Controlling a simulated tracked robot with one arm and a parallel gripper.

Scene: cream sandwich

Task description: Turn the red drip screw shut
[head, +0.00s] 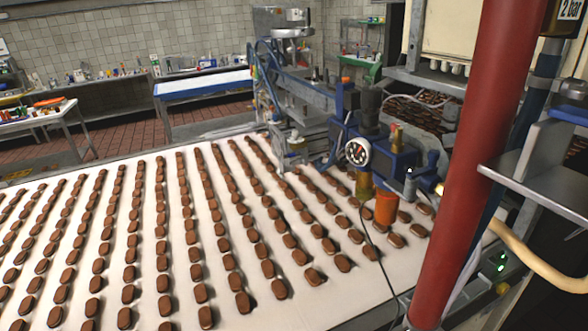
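I cannot make out for certain which part is the red drip screw. An orange-red cylinder (386,209) sits low on the front of the blue machine (388,158), just above the belt. A smaller orange cap (345,80) is on top of the same machine. A round white dial (356,152) and a brass fitting (397,137) are close by. My gripper does not show in the head view.
A white belt (215,303) with many rows of brown biscuits fills the foreground. A thick red pipe (478,150) stands close at right, beside a metal shelf (545,172) and a cream hose (540,264). A thin black cable (379,262) crosses the belt. Worktables stand behind.

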